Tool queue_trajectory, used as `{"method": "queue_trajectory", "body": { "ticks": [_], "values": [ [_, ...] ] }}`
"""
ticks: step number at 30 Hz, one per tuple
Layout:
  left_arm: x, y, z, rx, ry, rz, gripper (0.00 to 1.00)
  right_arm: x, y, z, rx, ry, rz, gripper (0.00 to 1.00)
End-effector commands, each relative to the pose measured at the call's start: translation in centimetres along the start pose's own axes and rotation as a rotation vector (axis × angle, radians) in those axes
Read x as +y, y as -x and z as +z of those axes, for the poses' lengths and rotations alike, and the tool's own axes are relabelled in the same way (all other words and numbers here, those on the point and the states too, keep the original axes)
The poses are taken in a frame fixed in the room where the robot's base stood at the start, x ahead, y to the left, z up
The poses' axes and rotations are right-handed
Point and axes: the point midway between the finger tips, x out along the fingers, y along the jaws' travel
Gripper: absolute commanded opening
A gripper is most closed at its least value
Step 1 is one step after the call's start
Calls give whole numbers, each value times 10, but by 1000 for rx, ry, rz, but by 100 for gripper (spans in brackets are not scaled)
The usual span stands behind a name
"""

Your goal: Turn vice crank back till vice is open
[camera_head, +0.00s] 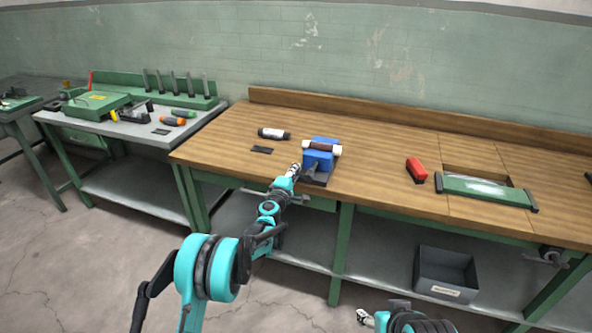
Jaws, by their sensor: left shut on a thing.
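The blue vice (318,160) stands near the front edge of the wooden bench. A dark brown cylinder with white ends (322,146) lies across its top. My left gripper (295,169) is at the vice's front left side, shut on a small part there that appears to be the crank. The fingers hide most of that part, and the gap between the jaws is too small to judge. My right gripper (363,317) is low at the bottom edge, away from the bench; its finger opening is unclear.
A similar dark and white cylinder (273,134) and a flat black piece (262,150) lie left of the vice. A red block (416,170) and a green-framed tray (485,190) are on the right. A dark bin (446,272) sits on the lower shelf. The bench between vice and red block is clear.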

Motion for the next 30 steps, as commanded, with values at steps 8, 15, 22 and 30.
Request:
{"method": "queue_trajectory", "body": {
  "ticks": [8, 15, 22, 30],
  "values": [
    [0, -1, 1, -2, 14, 0, 0, 0, 0, 0, 0, 0, 0, 58],
    [0, -1, 2, -3, 13, 0, 22, 0, 0, 0, 0, 0, 0, 58],
    [-1, 0, 1, -2, 13, 0, 36, 0, 0, 0, 0, 0, 0, 58],
    [0, 13, 0, -1, 12, 0, 36, 0, 0, 0, 0, 0, 0, 58]
  ]
}}
